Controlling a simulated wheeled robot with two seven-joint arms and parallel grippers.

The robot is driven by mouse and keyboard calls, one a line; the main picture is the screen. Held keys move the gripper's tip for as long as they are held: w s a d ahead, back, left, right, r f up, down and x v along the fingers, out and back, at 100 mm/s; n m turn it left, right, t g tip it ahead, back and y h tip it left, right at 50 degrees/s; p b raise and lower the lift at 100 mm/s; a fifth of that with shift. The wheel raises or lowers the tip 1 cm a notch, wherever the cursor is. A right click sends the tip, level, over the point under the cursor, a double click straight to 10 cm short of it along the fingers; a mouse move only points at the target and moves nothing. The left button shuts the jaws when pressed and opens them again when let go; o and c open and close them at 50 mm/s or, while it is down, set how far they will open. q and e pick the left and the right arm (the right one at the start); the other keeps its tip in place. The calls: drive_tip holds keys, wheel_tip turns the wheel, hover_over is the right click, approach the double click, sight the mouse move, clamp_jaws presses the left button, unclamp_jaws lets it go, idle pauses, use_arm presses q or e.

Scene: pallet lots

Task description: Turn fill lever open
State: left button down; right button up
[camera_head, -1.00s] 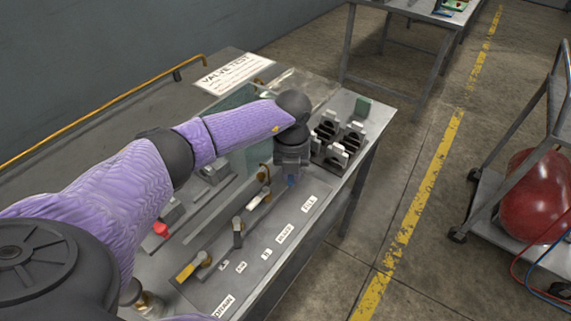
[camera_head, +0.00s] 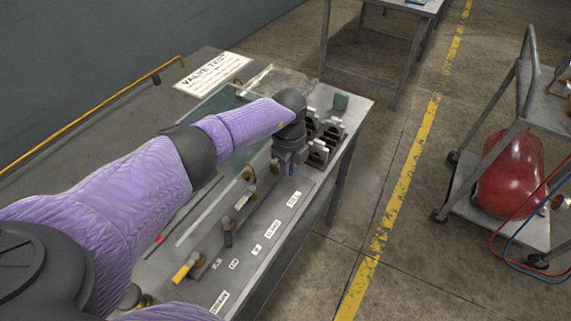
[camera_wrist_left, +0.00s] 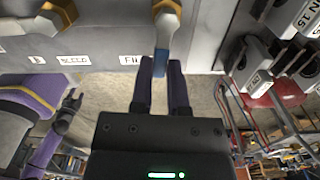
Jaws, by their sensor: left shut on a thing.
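The fill lever has a blue handle (camera_wrist_left: 161,57) on a brass-coloured valve (camera_wrist_left: 167,12) in the left wrist view, beside a partly hidden label starting "FI". My left gripper (camera_wrist_left: 161,68) is shut on the blue handle, one dark finger on each side. In the head view my left gripper (camera_head: 289,169) is at the far end of the grey valve panel (camera_head: 262,222), near the "FILL" label (camera_head: 293,198). The lever is mostly hidden there by the gripper.
Other levers on the panel include a yellow-handled one (camera_head: 184,271) and a grey one (camera_head: 227,232). Black holders with pale tags (camera_head: 318,152) stand just beyond my gripper. A clear sheet (camera_head: 222,105) stands behind the panel. A cart (camera_head: 520,235) carries a red tank (camera_head: 511,175).

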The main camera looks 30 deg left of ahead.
use_arm(q)
drive_tip(key=shift+w+n, duration=0.2)
drive_tip(key=shift+n, duration=0.4)
drive_tip(key=shift+w, duration=0.1)
drive_tip(key=c, duration=0.9)
unclamp_jaws()
wheel_tip(320, 180, up, 10)
drive_tip(key=p, duration=0.3)
drive_tip(key=shift+p, duration=0.4)
